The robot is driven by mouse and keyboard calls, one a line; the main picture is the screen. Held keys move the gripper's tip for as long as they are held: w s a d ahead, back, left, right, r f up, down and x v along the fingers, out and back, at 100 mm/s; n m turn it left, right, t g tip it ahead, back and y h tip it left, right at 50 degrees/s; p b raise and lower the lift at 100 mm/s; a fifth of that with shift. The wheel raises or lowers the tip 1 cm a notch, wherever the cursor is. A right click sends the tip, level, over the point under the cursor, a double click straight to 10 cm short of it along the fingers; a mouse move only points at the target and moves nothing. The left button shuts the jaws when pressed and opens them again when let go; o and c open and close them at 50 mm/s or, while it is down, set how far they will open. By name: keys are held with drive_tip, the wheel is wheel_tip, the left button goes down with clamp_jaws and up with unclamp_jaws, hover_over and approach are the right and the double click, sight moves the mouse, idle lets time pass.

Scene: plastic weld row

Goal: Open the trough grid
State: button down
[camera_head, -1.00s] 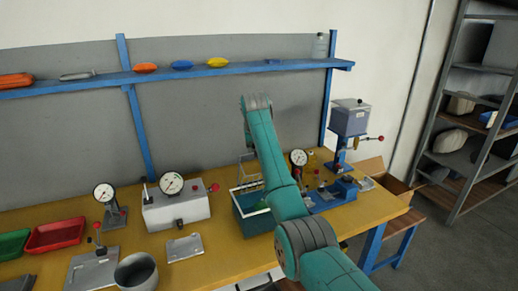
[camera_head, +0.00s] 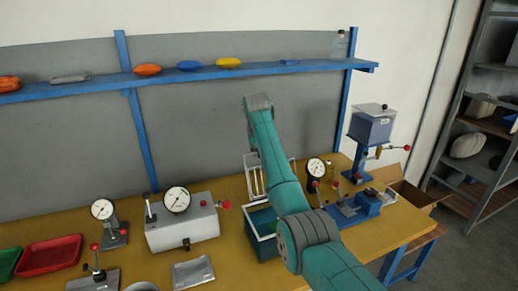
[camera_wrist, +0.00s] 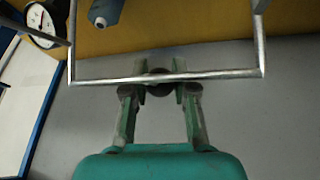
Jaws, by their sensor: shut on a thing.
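The trough (camera_head: 263,247) is a teal box with a pale rim on the bench, partly hidden behind my arm in the head view. Its grid (camera_head: 255,178), a pale wire frame with bars, stands raised at the back of the trough; its right part is hidden by my arm. In the wrist view the grid's metal edge bar (camera_wrist: 108,80) runs across the picture. My gripper (camera_wrist: 160,88) is closed around the middle of that bar. My gripper is hidden behind my arm in the head view.
A grey gauge box (camera_head: 182,230) with a red-knobbed lever stands left of the trough. A dial gauge (camera_head: 316,168) and a blue fixture (camera_head: 353,207) stand to the right. A blue shelf (camera_head: 270,69) with small items runs above the bench.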

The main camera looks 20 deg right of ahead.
drive_tip(key=shift+w+a+f, duration=0.1)
drive_tip(key=shift+a+f, duration=0.1)
drive_tip(key=shift+f, duration=0.05)
drive_tip(key=c, duration=0.9)
unclamp_jaws()
drive_tip(key=shift+r, duration=0.2)
drive_tip(key=shift+r, duration=0.3)
drive_tip(key=v, duration=1.1)
